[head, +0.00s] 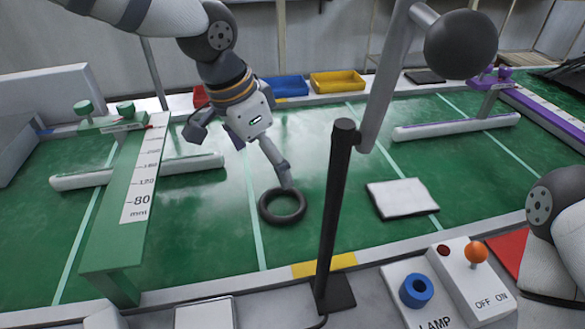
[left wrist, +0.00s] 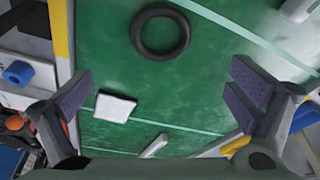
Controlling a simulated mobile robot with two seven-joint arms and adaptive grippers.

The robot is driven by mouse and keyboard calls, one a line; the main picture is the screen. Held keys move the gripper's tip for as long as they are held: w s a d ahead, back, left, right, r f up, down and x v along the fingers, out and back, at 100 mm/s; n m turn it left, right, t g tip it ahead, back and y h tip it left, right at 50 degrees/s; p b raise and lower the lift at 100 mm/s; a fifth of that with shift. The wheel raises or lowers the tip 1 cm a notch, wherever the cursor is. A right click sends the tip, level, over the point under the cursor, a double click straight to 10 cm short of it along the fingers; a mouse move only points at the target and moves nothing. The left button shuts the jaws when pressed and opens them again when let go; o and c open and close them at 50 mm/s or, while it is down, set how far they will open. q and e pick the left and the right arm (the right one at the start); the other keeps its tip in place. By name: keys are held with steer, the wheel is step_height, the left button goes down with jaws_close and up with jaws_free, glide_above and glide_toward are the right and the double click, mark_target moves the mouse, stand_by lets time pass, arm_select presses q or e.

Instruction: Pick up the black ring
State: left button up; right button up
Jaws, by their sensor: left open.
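The black ring (head: 284,220) lies flat on the green mat, left of the thin black post. In the left wrist view the ring (left wrist: 160,54) is near the top centre, beyond the spread fingertips. My left gripper (head: 240,160) is open and empty, above the mat and up-left of the ring. In the head view one finger overlaps the ring's upper edge; whether they touch cannot be told. Both fingers show spread wide in the left wrist view (left wrist: 160,82). My right gripper is out of view.
A black post (head: 333,210) stands right of the ring. A white pad (head: 402,198) lies farther right. A green ruler stand (head: 125,205) is at left. Red, blue and yellow bins (head: 338,82) line the back. A switch box (head: 468,290) is at front right.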

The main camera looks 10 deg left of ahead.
arm_select(q)
glide_toward(283, 207)
steer(key=b+x, duration=0.1)
steer(key=x, duration=0.5)
steer(key=shift+w+d+f+b, duration=0.1)
steer(key=shift+f+b, duration=0.2)
steer(key=shift+f, duration=0.05)
steer(key=c, duration=1.3)
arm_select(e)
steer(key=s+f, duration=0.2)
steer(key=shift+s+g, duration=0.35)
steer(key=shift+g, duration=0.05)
